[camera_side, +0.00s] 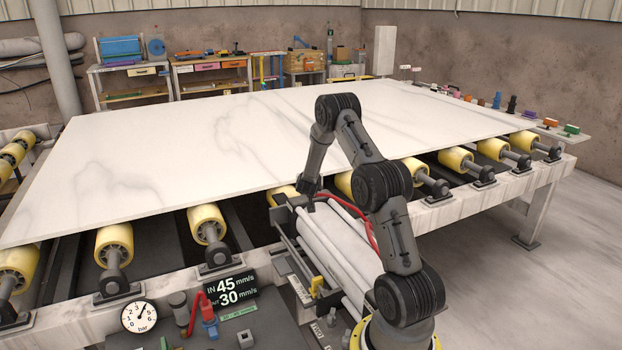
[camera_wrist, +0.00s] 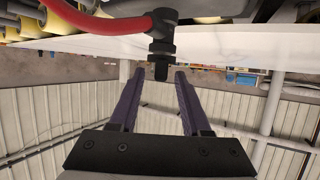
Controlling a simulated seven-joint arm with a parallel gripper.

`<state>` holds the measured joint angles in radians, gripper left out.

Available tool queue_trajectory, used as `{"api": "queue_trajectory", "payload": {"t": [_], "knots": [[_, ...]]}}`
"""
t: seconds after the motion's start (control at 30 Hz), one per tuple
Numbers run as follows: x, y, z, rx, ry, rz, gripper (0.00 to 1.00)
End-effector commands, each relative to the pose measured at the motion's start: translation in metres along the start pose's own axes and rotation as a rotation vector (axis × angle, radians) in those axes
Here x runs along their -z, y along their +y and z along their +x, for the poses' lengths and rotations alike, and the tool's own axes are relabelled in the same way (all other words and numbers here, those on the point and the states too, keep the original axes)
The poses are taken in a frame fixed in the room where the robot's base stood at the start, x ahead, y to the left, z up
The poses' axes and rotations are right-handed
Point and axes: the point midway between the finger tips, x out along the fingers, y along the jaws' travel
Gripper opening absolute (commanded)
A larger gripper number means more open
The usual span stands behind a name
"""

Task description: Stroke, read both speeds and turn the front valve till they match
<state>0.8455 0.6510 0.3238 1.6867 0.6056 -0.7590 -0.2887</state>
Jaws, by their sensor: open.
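A black display (camera_side: 231,290) on the front panel reads IN 45 mm/s and OUT 30 mm/s, so the two speeds differ. A grey cylinder (camera_side: 335,250) lies at the slab's front edge, with a red hose (camera_side: 368,228) along it. My gripper (camera_side: 312,208) is near the cylinder's far end. In the wrist view my gripper (camera_wrist: 156,72) is open, its dark fingers apart. A black fitting (camera_wrist: 161,50) with a red hose stands just beyond the fingertips, in line with the gap. I cannot tell whether it is the front valve, or whether the fingers touch it.
A white stone slab (camera_side: 200,150) lies on yellow rollers (camera_side: 205,222). A green label (camera_side: 238,311) is below the display. Workbenches (camera_side: 210,72) stand at the back wall.

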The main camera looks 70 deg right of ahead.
Motion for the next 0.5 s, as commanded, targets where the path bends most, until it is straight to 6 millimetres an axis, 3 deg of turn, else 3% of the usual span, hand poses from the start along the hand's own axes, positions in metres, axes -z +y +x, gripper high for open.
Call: {"api": "queue_trajectory", "payload": {"t": [0.2,0.47,0.5], "knots": [[-0.0008,0.0004,0.0131,0.000,-0.002,-0.001,0.47],[-0.0003,0.0002,0.0138,0.000,-0.001,0.000,0.47],[-0.0003,0.0002,0.0137,0.000,-0.001,0.000,0.42]]}}
